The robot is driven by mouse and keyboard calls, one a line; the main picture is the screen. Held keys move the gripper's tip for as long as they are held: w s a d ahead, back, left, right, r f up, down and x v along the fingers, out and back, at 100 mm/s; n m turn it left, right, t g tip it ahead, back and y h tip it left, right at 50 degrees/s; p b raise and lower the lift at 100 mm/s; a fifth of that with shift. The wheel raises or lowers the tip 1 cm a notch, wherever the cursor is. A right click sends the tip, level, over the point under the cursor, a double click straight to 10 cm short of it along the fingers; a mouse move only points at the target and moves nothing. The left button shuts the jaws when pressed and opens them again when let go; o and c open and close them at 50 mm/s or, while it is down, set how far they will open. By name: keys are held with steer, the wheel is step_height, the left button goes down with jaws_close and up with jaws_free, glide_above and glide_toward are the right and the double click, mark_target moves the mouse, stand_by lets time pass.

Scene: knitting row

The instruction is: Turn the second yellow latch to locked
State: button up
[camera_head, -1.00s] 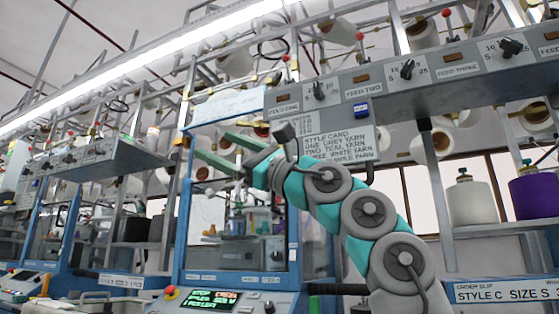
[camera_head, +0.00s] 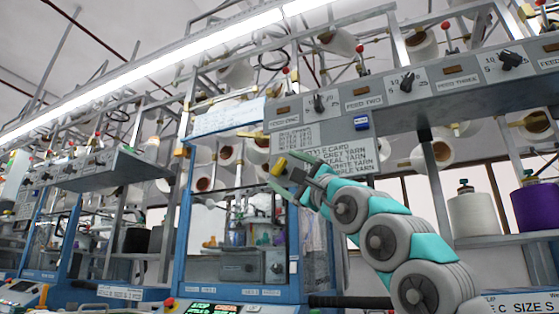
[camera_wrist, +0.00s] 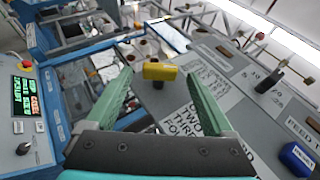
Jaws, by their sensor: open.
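A yellow latch (camera_head: 279,165) sits at the left end of the grey feed panel, beside the style card. In the wrist view the yellow latch (camera_wrist: 160,72) shows its bar lying crosswise in the picture, between the tips of my green fingers. My gripper (camera_head: 281,176) is open around the latch's position; I cannot tell whether either finger touches it. Lock markings cannot be read in either view.
The style card (camera_head: 345,158) is partly covered by my arm. Black knobs (camera_head: 407,83) and a blue reset button (camera_head: 361,123) line the panel; the button also shows in the wrist view (camera_wrist: 298,158). A control box with a green display (camera_wrist: 27,97) is at left.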

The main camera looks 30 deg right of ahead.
mark_target(281, 169)
steer(key=p+x, duration=0.1)
steer(key=x, duration=0.1)
steer(key=shift+w+a+r, duration=0.1)
steer(key=shift+w+r, duration=0.05)
steer(key=shift+r, duration=0.15)
steer(key=shift+w+a+r, duration=0.1)
steer(key=shift+w, duration=0.3)
steer(key=c, duration=1.4)
